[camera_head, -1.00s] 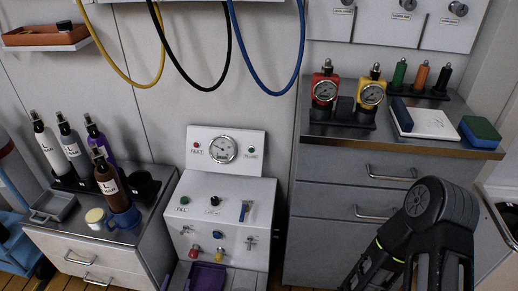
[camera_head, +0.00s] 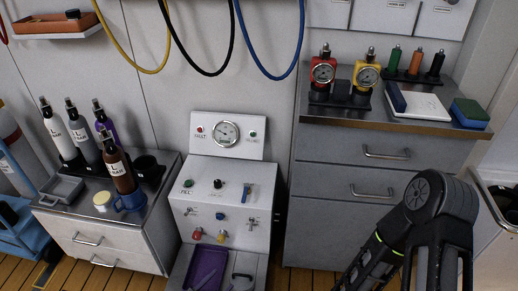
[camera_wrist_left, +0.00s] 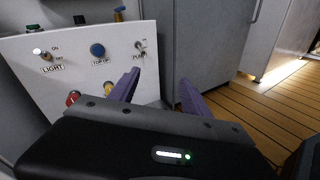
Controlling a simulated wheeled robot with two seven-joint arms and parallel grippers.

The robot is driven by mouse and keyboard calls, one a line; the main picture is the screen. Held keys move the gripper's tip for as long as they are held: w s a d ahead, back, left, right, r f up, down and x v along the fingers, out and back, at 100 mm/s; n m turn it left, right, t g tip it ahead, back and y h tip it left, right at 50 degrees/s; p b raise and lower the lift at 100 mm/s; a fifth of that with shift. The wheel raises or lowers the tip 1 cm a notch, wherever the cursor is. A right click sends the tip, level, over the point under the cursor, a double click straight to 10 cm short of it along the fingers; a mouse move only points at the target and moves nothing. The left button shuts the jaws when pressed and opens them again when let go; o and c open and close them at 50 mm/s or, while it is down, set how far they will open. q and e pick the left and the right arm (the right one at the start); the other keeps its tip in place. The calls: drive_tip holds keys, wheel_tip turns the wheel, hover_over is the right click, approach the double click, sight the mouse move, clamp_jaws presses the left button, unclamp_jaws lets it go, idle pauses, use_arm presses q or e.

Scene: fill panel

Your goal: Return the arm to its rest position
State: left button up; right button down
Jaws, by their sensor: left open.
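My left gripper (camera_wrist_left: 160,80) shows in the left wrist view, its two purple fingers apart with nothing between them. Beyond the fingers is the white fill panel (camera_wrist_left: 40,75), with a blue TOP UP button (camera_wrist_left: 97,50), a LIGHT switch (camera_wrist_left: 37,52) and a PUMP switch (camera_wrist_left: 140,46). In the head view the panel (camera_head: 219,180) stands at the middle with its gauge (camera_head: 226,133) on top. A black arm link of mine (camera_head: 442,205) fills the lower right; its gripper end is outside the picture. My right gripper is not seen.
A grey drawer cabinet (camera_head: 350,158) stands right of the panel, with gauges and a notepad (camera_head: 420,106) on top. A low cabinet (camera_head: 110,240) with bottles stands to the left. Hoses (camera_head: 285,75) hang above. Wooden floor (camera_wrist_left: 250,120) is clear.

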use_arm(q)
drive_tip(key=s+d+m+g+h, duration=0.3)
drive_tip(key=s+d+m+g, duration=0.5)
drive_tip(key=s+d+g, duration=0.3)
drive_tip(key=s+a+m+g+y, duration=0.2)
drive_tip(key=s+m+g+y, duration=0.4)
drive_tip(key=s, duration=0.5)
drive_tip(key=a+r+m+t+y, duration=0.3)
drive_tip(key=a+m, duration=0.3)
drive_tip(key=m, duration=0.2)
drive_tip(key=w+d+f+m+t+b, duration=0.1)
drive_tip(key=w+d+f+b, duration=0.1)
drive_tip(key=w+f+b, duration=0.5)
drive_tip(key=s+r+p, duration=0.1)
drive_tip(key=r+p, duration=1)
drive_tip(key=r, duration=0.2)
drive_tip(key=s+d+r+p, duration=0.1)
drive_tip(key=s+r+p, duration=0.1)
drive_tip(key=r+p, duration=1)
drive_tip(key=shift+s+r+m, duration=0.3)
drive_tip(key=shift+r, duration=0.05)
